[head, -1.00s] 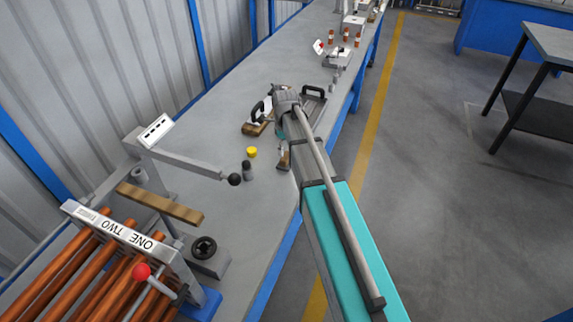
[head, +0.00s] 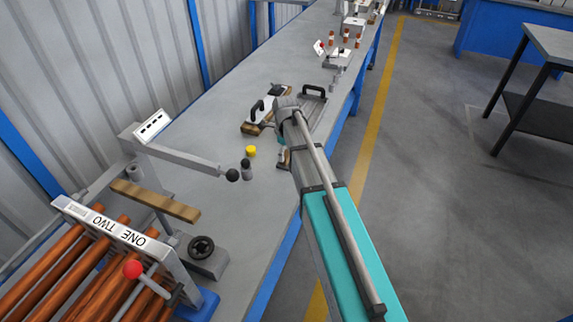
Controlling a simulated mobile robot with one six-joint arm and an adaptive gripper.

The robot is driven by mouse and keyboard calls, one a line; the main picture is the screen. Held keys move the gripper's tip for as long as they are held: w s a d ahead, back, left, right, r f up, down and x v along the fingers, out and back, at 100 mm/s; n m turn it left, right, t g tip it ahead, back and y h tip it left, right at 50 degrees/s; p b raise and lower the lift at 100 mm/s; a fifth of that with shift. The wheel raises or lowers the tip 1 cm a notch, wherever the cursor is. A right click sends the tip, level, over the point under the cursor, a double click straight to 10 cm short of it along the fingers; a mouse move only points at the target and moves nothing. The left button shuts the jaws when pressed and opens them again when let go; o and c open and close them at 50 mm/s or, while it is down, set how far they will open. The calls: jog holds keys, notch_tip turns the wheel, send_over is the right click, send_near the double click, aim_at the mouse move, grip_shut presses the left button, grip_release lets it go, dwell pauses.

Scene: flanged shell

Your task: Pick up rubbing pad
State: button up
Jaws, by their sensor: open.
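A flat block with a wooden-looking base and a black handle (head: 249,127), which looks like the rubbing pad, lies on the grey bench. My gripper (head: 270,126) is at the far end of my arm, close to the block's right side. It is open, and nothing shows held in it. The fingers are small and partly hidden by my wrist, so I cannot tell whether they touch the block. A smaller brown-based piece (head: 284,164) shows nearer, partly behind my arm.
A grey plate with a black handle (head: 314,91) lies right of my wrist. A yellow cap (head: 251,151) and a dark knobbed cylinder (head: 246,170) stand nearer. A lever arm with a black ball (head: 232,174) reaches across the bench. The bench's middle left is clear.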

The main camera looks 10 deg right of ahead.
jog(key=shift+f+b, duration=0.7)
jog(key=shift+f, duration=0.3)
jog(key=c, duration=0.9)
jog(key=shift+r, duration=0.1)
notch_tip(320, 180, up, 3)
jog(key=p, duration=0.3)
jog(key=shift+r, duration=0.15)
jog(key=s+d+r+p, duration=0.1)
jog(key=s+r+p, duration=0.2)
jog(key=s, duration=0.1)
jog(key=s+r+p, duration=0.3)
jog(key=s, duration=0.2)
jog(key=s+d+r+p, duration=0.1)
jog(key=s+r+p, duration=0.2)
jog(key=s+p, duration=0.1)
jog(key=shift+s+d+r, duration=0.3)
jog(key=shift+s, duration=0.05)
